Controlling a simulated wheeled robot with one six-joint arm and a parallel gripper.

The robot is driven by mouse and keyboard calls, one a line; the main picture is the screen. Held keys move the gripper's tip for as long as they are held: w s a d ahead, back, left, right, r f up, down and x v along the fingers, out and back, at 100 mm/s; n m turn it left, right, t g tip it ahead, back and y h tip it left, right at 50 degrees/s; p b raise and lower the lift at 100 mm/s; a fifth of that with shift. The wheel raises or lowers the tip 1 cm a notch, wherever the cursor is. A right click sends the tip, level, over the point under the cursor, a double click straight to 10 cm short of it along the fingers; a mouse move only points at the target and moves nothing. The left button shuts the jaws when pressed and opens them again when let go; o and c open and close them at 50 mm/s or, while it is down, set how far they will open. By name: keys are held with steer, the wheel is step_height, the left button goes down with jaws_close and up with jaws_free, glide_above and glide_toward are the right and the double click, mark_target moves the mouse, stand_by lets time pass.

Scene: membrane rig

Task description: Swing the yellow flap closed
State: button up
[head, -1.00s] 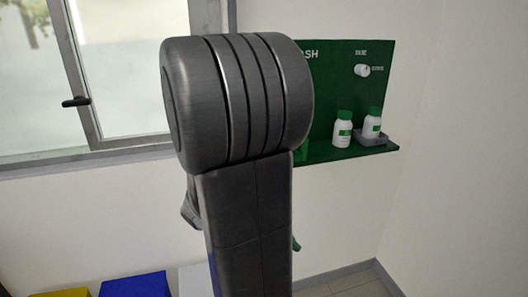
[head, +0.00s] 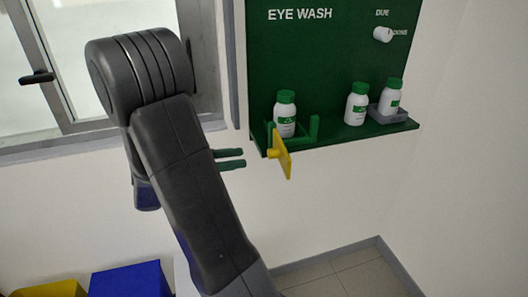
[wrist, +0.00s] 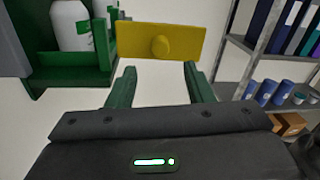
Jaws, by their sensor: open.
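The yellow flap (head: 281,155) hangs at the front of a green holder (head: 314,128) on the eye wash shelf. It stands swung out from the holder, with a white, green-capped bottle (head: 285,113) behind it. In the wrist view the flap (wrist: 140,41) is a flat yellow plate with a round knob (wrist: 160,46) facing me. My gripper (head: 243,159) is open and empty, just left of the flap in the head view. In the wrist view its two green fingers (wrist: 158,75) point toward the flap, apart from it, with the knob between them.
Two more bottles stand on the green shelf (head: 340,136), one of them (head: 391,97) in a grey tray (head: 388,116). A white knob (head: 383,34) sticks out of the green board (head: 330,60). The wrist view shows a rack with binders (wrist: 290,25) and blue cans (wrist: 265,91) at right.

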mark_target(276, 153)
steer(key=x, duration=0.8)
steer(key=shift+p, duration=0.45)
jaws_close()
